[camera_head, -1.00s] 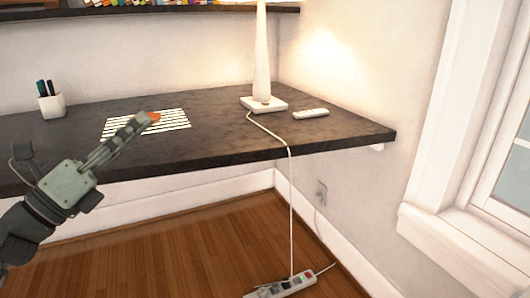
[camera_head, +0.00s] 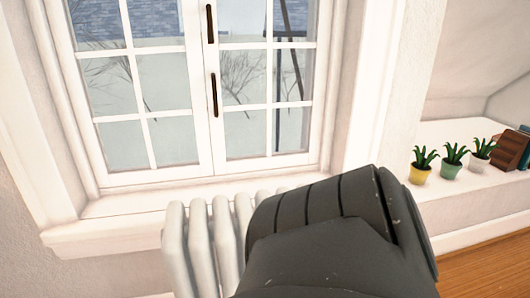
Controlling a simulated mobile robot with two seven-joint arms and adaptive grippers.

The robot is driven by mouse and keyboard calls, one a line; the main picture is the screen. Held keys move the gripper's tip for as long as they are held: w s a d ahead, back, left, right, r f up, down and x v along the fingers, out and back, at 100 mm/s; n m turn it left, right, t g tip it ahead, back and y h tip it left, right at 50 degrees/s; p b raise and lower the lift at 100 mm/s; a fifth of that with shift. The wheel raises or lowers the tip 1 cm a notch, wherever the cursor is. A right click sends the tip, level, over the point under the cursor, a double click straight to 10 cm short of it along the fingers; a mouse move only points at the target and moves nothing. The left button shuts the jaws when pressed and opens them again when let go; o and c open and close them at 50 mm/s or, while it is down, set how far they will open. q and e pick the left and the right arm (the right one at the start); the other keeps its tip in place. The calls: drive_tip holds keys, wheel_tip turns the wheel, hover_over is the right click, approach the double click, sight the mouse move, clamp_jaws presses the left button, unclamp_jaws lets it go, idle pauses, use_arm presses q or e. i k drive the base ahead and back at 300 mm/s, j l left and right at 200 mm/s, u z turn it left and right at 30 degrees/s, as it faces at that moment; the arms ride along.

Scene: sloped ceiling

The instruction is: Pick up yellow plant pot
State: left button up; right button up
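The yellow plant pot (camera_head: 419,175) holds a small green plant and stands upright on a white ledge (camera_head: 455,197) at the right of the head view. It is the leftmost of three potted plants in a row. A large dark grey link of my own arm fills the lower middle of the view, left of and below the pot. Neither gripper shows now, so I cannot see how they stand relative to the pot.
A green pot (camera_head: 450,171) and a pale pot (camera_head: 480,163) stand right of the yellow one, then brown books (camera_head: 510,150). A white radiator (camera_head: 200,245) stands below the window (camera_head: 180,90). Wooden floor (camera_head: 485,270) shows at the lower right.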

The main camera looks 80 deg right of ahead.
sight(420, 170)
drive_tip(key=i+j+z, duration=0.1)
drive_tip(key=z, duration=3.45)
drive_tip(key=l, duration=0.4)
drive_tip(key=k+l+u, duration=0.15)
drive_tip(key=l, duration=0.2)
drive_tip(key=k+l, duration=0.1)
drive_tip(key=l, duration=0.3)
drive_tip(key=k+l+u, duration=0.1)
drive_tip(key=l, duration=0.3)
drive_tip(key=l+u, duration=0.3)
drive_tip(key=l, duration=0.8)
drive_tip(key=i+l+u, duration=0.1)
drive_tip(key=l, duration=0.25)
drive_tip(key=i+l+u, duration=0.1)
drive_tip(key=l, duration=0.3)
drive_tip(key=i+l+u, duration=0.1)
drive_tip(key=i+l, duration=0.15)
drive_tip(key=i+l+u, duration=0.1)
drive_tip(key=l, duration=0.25)
drive_tip(key=i+l+u, duration=0.15)
drive_tip(key=i+l, duration=0.15)
drive_tip(key=i+l+u, duration=0.1)
drive_tip(key=l, duration=0.45)
drive_tip(key=i, duration=0.1)
